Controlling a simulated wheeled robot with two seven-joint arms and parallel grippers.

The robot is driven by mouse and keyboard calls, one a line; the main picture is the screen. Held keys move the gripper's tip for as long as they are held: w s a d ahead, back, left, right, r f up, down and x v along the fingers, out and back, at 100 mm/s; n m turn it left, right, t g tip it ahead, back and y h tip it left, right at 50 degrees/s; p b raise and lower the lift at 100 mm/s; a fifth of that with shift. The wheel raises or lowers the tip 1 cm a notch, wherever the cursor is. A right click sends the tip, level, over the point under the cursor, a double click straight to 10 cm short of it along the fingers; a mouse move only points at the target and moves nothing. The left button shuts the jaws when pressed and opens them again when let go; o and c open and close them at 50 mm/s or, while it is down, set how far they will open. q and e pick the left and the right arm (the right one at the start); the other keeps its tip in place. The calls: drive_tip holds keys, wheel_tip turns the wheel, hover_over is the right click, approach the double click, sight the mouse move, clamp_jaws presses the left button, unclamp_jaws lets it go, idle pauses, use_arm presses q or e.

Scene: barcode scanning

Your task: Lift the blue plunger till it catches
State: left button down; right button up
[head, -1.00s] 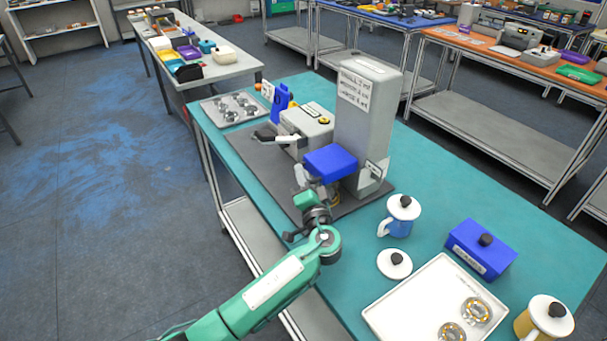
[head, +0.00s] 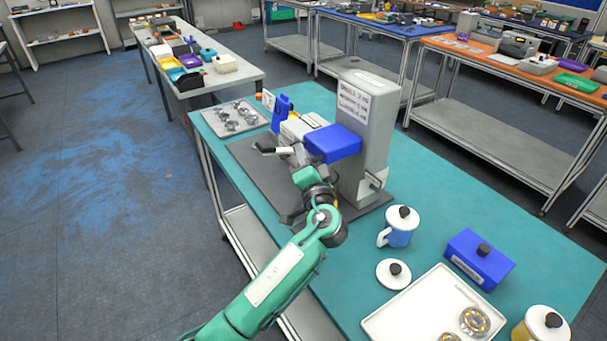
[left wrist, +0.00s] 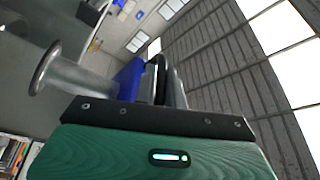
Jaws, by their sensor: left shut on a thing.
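The blue plunger (head: 333,143) is a blue block on the front of the tall grey column (head: 363,125) of the press. It stands high on the column, clear of the machine base. My left gripper (head: 303,158) is at the block's left front side, shut on it, though its fingertips are partly hidden by my wrist. In the left wrist view the plunger (left wrist: 128,78) shows as a blue face beside the fingers (left wrist: 163,82). Whether it has caught cannot be told. My right gripper is not in view.
A black-tipped lever (head: 278,149) sticks out left of the block. A grey tray with metal parts (head: 234,128) lies at the back. To the right are a lidded blue mug (head: 399,235), a blue box (head: 468,257) and a white tray (head: 395,318).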

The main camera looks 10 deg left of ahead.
use_arm(q)
drive_tip(key=shift+r, duration=1.2)
drive_tip(key=c, duration=1.8)
unclamp_jaws()
drive_tip(key=shift+r, duration=0.1)
drive_tip(key=shift+o, duration=0.2)
drive_tip(key=shift+f, duration=0.2)
drive_tip(key=b+v, duration=0.4)
drive_tip(key=v, duration=0.9)
drive_tip(key=shift+s+d+b, duration=0.2)
drive_tip(key=shift+s+b, duration=0.1)
drive_tip(key=shift+a+f, duration=0.1)
drive_tip(key=shift+f, duration=0.1)
